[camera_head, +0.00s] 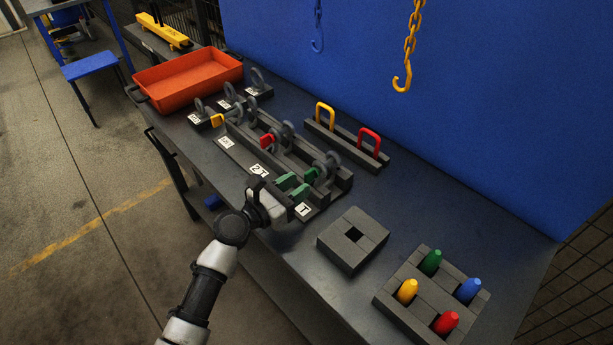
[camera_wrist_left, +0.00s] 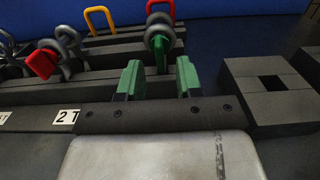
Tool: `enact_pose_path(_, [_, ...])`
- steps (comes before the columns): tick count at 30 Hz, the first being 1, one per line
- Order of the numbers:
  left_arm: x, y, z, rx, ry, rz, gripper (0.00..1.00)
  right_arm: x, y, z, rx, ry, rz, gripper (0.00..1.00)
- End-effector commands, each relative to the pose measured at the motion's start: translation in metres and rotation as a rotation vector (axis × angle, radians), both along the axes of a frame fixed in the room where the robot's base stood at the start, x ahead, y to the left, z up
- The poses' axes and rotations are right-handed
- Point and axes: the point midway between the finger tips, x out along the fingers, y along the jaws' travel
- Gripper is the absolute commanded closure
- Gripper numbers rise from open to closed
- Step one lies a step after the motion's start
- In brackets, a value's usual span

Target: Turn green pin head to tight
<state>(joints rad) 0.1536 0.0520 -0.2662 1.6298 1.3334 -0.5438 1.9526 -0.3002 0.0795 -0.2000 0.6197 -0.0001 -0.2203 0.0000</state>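The green pin head (camera_head: 311,175) sits at a grey shackle (camera_head: 332,162) at the near end of the dark fixture. In the left wrist view, the green pin head (camera_wrist_left: 161,52) looks like an upright flat tab below the shackle ring. My left gripper (camera_head: 293,185) has green fingers and is open and empty in front of the pin head. In the left wrist view, its fingers (camera_wrist_left: 158,80) stand apart, with the pin head beyond and lined up with the gap. No contact shows. My right gripper is not in view.
A red pin head (camera_head: 267,138) and a yellow one (camera_head: 217,120) sit farther along. Behind stands a rack with yellow (camera_head: 325,116) and red (camera_head: 369,142) loops. A square-holed block (camera_head: 353,239) and a peg block (camera_head: 398,310) lie to the right. A yellow hook (camera_head: 402,82) hangs above.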

Motion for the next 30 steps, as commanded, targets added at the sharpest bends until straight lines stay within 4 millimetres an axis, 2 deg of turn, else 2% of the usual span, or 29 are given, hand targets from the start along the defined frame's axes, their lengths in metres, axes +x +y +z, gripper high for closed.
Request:
enact_pose_path(6, [0.02, -0.02, 0.0, 0.0, 0.0, 0.0, 0.65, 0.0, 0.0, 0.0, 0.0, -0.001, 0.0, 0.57])
enact_pose_path(17, [0.023, -0.024, 0.0, 0.002, -0.001, 0.0, 0.65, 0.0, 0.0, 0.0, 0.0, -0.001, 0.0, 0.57])
enact_pose_path(20, [0.023, -0.024, 0.0, 0.002, -0.001, 0.0, 0.77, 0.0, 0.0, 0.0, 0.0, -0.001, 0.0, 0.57])
enact_pose_path(24, [0.023, -0.024, 0.0, 0.002, -0.001, 0.0, 0.99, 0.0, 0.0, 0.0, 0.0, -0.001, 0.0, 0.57])
enact_pose_path(30, [0.023, -0.024, 0.0, 0.004, -0.002, 0.0, 1.0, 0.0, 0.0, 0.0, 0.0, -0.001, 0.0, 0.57])
